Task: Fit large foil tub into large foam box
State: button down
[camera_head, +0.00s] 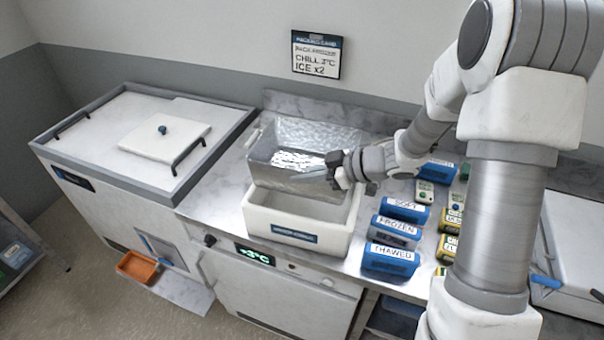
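The large foil tub (318,132) is a shiny silver open tray behind the white foam box (297,240), which stands open at the counter's front edge with a blue label on its front. The tub's lower front edge overlaps the box's back rim in the picture; I cannot tell whether they touch. The tub looks empty. My gripper (318,174) reaches in from the right, at the tub's front right side above the box. Its fingers point left and overlap the tub; whether they are closed on its wall is not clear. The box's inside is partly visible and looks empty.
Blue labelled packs (390,260) stand right of the box, with green-and-white and yellow items (451,220) beyond. A chest with a lidded top (150,140) stands left. A packing card (316,54) hangs on the wall. An orange tray (137,267) sits low left.

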aim_at(302, 194)
jog(key=shift+f+b, duration=2.15)
jog(key=shift+b, duration=0.1)
jog(key=shift+f+b, duration=0.3)
jog(key=shift+f, duration=0.5)
jog(key=shift+f+b, duration=0.9)
jog(key=shift+f, duration=1)
jog(key=c, duration=0.6)
grip_release()
jog(key=shift+r+p, duration=4.5)
jog(key=shift+p, duration=0.3)
